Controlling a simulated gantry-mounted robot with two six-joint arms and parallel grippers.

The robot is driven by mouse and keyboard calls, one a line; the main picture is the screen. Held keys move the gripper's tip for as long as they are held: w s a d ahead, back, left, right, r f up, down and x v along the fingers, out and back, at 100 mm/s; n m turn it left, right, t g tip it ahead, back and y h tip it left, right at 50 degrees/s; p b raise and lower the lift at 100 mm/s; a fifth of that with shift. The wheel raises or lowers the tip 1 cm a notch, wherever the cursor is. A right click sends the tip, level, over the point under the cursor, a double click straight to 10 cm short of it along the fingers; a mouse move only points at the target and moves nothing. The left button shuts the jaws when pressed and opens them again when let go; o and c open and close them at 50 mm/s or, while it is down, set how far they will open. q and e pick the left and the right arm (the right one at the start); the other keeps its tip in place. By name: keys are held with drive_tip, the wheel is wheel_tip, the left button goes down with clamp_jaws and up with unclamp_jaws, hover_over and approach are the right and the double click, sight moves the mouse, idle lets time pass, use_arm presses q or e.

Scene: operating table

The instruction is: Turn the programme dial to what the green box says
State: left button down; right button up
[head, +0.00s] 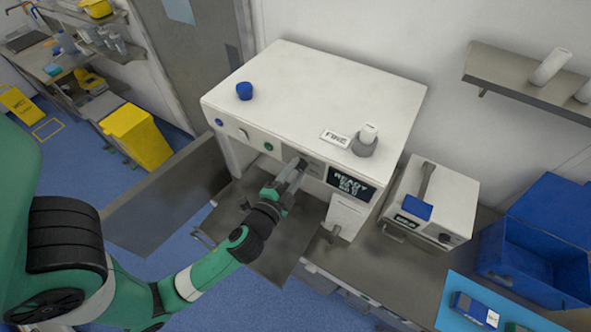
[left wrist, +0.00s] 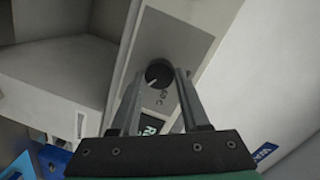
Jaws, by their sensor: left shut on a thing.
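The programme dial (left wrist: 158,73) is a round black knob with a white pointer mark on the grey panel of the white machine (head: 330,90). In the left wrist view its pointer slants to the lower left, and a partly hidden "60 C" label is beside it. My left gripper (head: 297,168) is at the machine's front panel; in the left wrist view its two fingers (left wrist: 160,85) are closed on the dial's sides. In the head view the gripper hides the dial. A green edge (head: 510,327) shows at the bottom right, too cut off to read. My right gripper is out of view.
A dark display (head: 352,184) reading "READY" is right of the dial. A blue knob (head: 244,91) and a grey holder with a white cap (head: 365,141) stand on top. A smaller white device (head: 430,200), a blue crate (head: 535,250) and a blue box (head: 475,309) are at the right.

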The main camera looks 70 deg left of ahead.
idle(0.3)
use_arm(q)
drive_tip(key=shift+c, duration=2)
unclamp_jaws()
